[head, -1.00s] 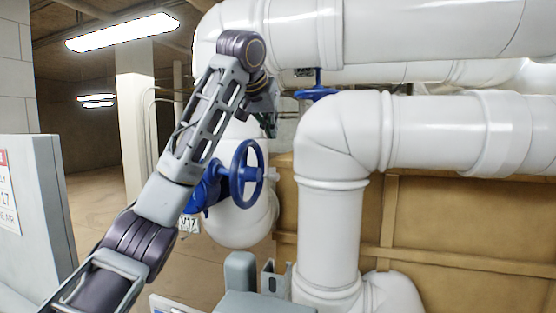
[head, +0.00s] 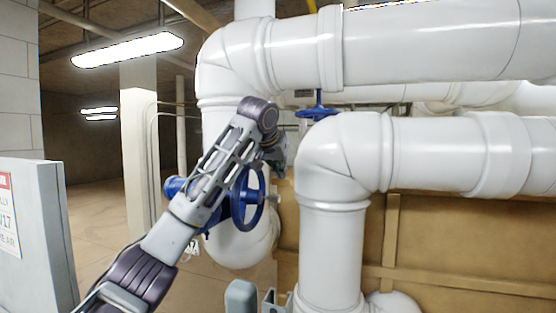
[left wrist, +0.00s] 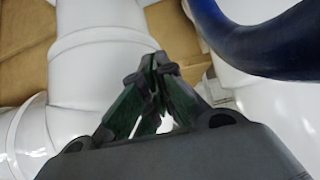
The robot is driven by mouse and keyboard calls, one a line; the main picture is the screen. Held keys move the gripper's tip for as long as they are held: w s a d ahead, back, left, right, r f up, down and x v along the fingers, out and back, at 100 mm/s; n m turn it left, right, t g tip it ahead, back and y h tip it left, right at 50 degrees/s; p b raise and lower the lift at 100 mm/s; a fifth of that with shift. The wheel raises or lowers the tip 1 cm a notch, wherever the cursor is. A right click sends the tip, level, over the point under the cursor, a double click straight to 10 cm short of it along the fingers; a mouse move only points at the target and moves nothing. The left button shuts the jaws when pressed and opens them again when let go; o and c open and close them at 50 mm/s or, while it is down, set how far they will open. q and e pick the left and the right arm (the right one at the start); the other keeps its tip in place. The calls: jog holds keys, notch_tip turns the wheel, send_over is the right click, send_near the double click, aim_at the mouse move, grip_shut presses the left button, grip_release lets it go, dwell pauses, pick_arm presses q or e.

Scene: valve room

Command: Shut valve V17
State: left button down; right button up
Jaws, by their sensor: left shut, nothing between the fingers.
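The blue handwheel (head: 241,215) of the valve stands upright at the white pipe, left of the centre in the head view. A small tag (head: 193,249) hangs below it, mostly hidden by my left arm, which also covers the wheel's upper left. My left gripper (head: 279,172) is beside the wheel's upper right rim; whether they touch I cannot tell. In the left wrist view the gripper (left wrist: 158,66) has its fingertips together with nothing between them. The blue rim (left wrist: 262,42) is at the upper right there, apart from the fingertips in the picture. My right gripper does not show.
Large white pipes (head: 335,160) rise and cross close right of the wheel. Another blue handwheel (head: 318,112) lies flat behind them, higher up. A grey cabinet (head: 45,225) with a sign (head: 7,215) stands at the left. Open floor (head: 95,220) lies between.

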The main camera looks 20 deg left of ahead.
pick_arm(q)
jog(key=shift+s+f+p, duration=0.1)
jog(key=shift+s+f, duration=0.1)
jog(key=shift+f, duration=0.5)
jog(key=shift+s+f+p, duration=0.15)
jog(key=shift+s+f, duration=0.1)
jog(key=shift+f, duration=0.4)
jog(key=shift+s+f+p, duration=0.1)
jog(key=shift+s+f, duration=0.1)
jog(key=shift+f, duration=0.5)
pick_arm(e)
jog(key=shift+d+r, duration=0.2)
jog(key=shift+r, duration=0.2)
pick_arm(q)
jog(key=shift+w, duration=0.15)
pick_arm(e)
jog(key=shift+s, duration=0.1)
